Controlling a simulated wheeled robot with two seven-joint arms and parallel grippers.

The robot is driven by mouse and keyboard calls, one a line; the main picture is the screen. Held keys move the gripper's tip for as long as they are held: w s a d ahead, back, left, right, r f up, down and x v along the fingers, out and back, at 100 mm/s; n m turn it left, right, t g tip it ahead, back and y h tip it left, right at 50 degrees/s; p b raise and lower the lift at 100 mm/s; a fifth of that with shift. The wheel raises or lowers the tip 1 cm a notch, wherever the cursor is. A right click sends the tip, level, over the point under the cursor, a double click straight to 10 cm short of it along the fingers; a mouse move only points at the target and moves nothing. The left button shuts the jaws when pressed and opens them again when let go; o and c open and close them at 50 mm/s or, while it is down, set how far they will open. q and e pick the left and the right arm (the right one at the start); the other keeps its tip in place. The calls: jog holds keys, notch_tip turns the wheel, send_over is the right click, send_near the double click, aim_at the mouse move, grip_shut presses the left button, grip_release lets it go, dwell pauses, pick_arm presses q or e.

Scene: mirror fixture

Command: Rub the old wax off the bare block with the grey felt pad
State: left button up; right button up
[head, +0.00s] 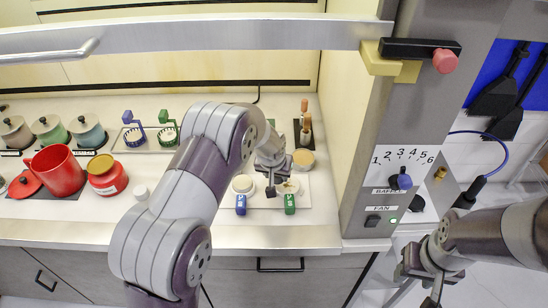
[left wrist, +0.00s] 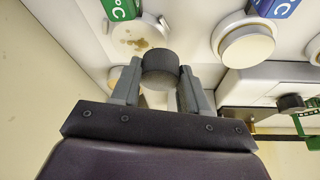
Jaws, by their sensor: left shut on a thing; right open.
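My left gripper (head: 272,188) is shut on the dark grey felt pad (left wrist: 160,66), a short cylinder held between both fingertips in the left wrist view. The same block (head: 290,186) shows in the head view, just right of the gripper. The pad looks close to it; I cannot tell whether they touch. My right gripper (head: 428,270) is open and empty at the lower right.
A clean round block (left wrist: 246,42) with a blue tag (head: 241,204) stands beside the smeared one. A red mug (head: 57,171) and jar (head: 105,176) stand left. A steel bar (head: 190,36) crosses above.

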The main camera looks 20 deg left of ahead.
pick_arm(q)
jog(key=shift+w+d+r+p, duration=0.1)
jog(key=shift+d+r+p, duration=0.15)
jog(key=shift+r, duration=0.3)
jog(key=shift+d+r+p, duration=0.1)
jog(key=shift+r+p, duration=0.1)
jog(key=shift+r, duration=0.3)
jog(key=shift+a+r+p, duration=0.15)
jog(key=shift+r+p, duration=0.25)
jog(key=shift+r, duration=0.2)
jog(key=shift+a+r+p, duration=0.15)
jog(key=shift+r+p, duration=0.25)
jog(key=shift+r, duration=0.45)
jog(key=shift+d+r, duration=0.1)
jog(key=shift+d, duration=0.05)
